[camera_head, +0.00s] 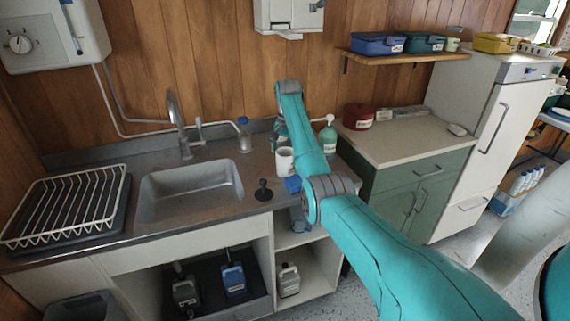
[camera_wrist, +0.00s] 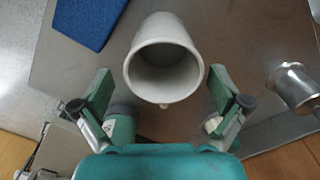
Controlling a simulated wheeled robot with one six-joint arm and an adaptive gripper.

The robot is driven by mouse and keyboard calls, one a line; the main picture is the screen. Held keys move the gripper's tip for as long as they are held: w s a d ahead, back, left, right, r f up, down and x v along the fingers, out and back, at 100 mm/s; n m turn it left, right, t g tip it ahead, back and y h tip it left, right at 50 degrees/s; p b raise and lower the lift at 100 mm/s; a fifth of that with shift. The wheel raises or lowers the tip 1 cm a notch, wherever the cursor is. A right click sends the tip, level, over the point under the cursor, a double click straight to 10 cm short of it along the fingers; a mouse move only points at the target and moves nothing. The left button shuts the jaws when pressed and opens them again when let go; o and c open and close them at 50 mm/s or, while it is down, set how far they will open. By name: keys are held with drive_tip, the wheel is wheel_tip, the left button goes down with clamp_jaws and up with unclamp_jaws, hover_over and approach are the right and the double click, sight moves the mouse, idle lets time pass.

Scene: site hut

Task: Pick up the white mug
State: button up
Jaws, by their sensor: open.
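The white mug (camera_head: 285,161) stands on the steel sink counter, to the right of the basin and partly behind my arm. In the wrist view the mug (camera_wrist: 166,62) shows its open rim towards the camera and looks empty. My gripper (camera_wrist: 160,84) is open, with one finger to the left of the mug and one to the right. Clear gaps show between the fingers and the mug, and nothing is held. In the head view the fingers are mostly hidden behind my arm, so their height against the mug is hard to judge.
A blue sponge-like block (camera_head: 292,184) lies close in front of the mug. A green pump bottle (camera_head: 328,138) stands right of it. A black plunger-like item (camera_head: 263,190), the sink (camera_head: 190,188) and the tap (camera_head: 178,125) are to the left. A shiny metal piece (camera_wrist: 293,86) shows in the wrist view.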

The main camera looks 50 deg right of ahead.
wheel_tip(320, 180, down, 5)
drive_tip(key=shift+w+r, duration=0.1)
drive_tip(key=shift+w, duration=0.05)
drive_tip(key=c, duration=1.6)
drive_tip(key=shift+o, duration=0.2)
drive_tip(key=shift+r, duration=0.15)
